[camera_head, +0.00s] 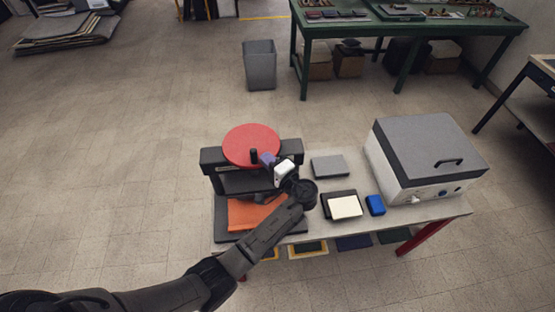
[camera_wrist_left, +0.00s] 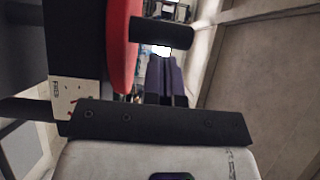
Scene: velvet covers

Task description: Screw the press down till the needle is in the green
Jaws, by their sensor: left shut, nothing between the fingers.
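The press is a black frame (camera_head: 287,160) with a round red wheel (camera_head: 245,141) on top. A black upright knob (camera_head: 254,156) stands near the wheel's front edge; in the left wrist view the knob (camera_wrist_left: 162,33) lies just past my fingertips. My left gripper (camera_head: 267,159), with purple fingers, is shut and empty just right of the knob; I cannot tell whether they touch. The wheel's red edge (camera_wrist_left: 122,45) and a pale lettered plate (camera_wrist_left: 68,96) also show in the wrist view. An orange piece (camera_head: 250,214) lies in the press. I cannot make out the needle or the green. My right gripper is out of view.
On the bench right of the press are a grey slab (camera_head: 329,166), a cream block on a dark cover (camera_head: 345,206), a blue item (camera_head: 375,205) and a white box with a grey lid (camera_head: 430,150). A grey bin (camera_head: 260,65) and green table (camera_head: 410,30) stand behind.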

